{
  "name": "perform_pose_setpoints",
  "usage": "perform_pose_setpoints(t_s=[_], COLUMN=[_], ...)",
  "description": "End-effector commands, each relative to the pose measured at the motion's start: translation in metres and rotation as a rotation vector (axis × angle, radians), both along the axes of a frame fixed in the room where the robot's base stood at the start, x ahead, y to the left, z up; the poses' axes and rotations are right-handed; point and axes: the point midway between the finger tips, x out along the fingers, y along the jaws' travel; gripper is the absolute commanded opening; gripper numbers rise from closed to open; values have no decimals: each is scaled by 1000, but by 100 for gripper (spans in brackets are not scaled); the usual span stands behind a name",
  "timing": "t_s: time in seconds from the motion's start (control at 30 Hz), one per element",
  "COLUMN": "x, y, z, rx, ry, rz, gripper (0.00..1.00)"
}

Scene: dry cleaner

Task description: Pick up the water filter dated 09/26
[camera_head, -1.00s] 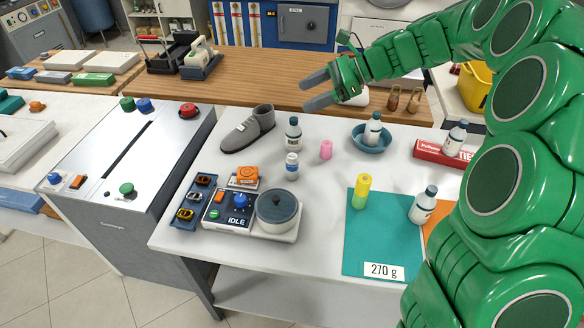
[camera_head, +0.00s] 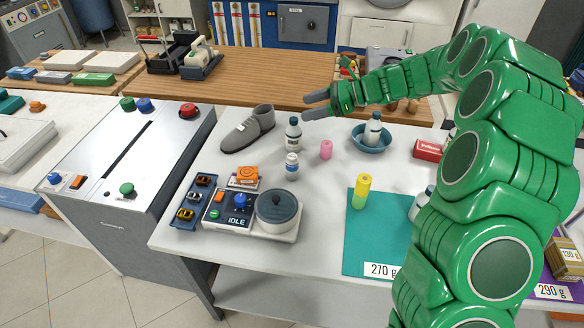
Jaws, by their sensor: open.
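No date is readable on anything, and I cannot tell which item is the water filter dated 09/26. Candidates on the white table are a white bottle with a dark cap (camera_head: 293,138), a smaller white-and-blue bottle (camera_head: 292,167) in front of it, and a capped bottle in the blue bowl (camera_head: 373,130). Another bottle (camera_head: 419,205) on the teal mat is partly hidden by my arm. My gripper (camera_head: 305,106) is open and empty, pointing left above the table's back part, apart from the bottles.
A grey shoe (camera_head: 248,130) stands at the back left. The teal mat (camera_head: 372,238) bears a 270 g card. My arm covers much of the right side, including part of a red box (camera_head: 428,150).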

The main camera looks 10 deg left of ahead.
Motion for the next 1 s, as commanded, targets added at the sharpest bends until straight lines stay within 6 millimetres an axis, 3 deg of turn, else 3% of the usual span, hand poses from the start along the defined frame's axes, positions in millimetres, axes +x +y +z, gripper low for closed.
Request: perform_pose_setpoints(t_s=[0.27, 0.5, 0.63, 0.8, 1.0], x=[-1, -1, -1, 0, -1], y=[0, 0, 0, 0, 5], z=[-68, -150, -186, -212, -223], rx=[1, -1, 0, 1, 1], ry=[8, 6, 5, 1, -1], rz=[2, 1, 2, 2, 4], gripper=[74, 74, 74, 74, 74])
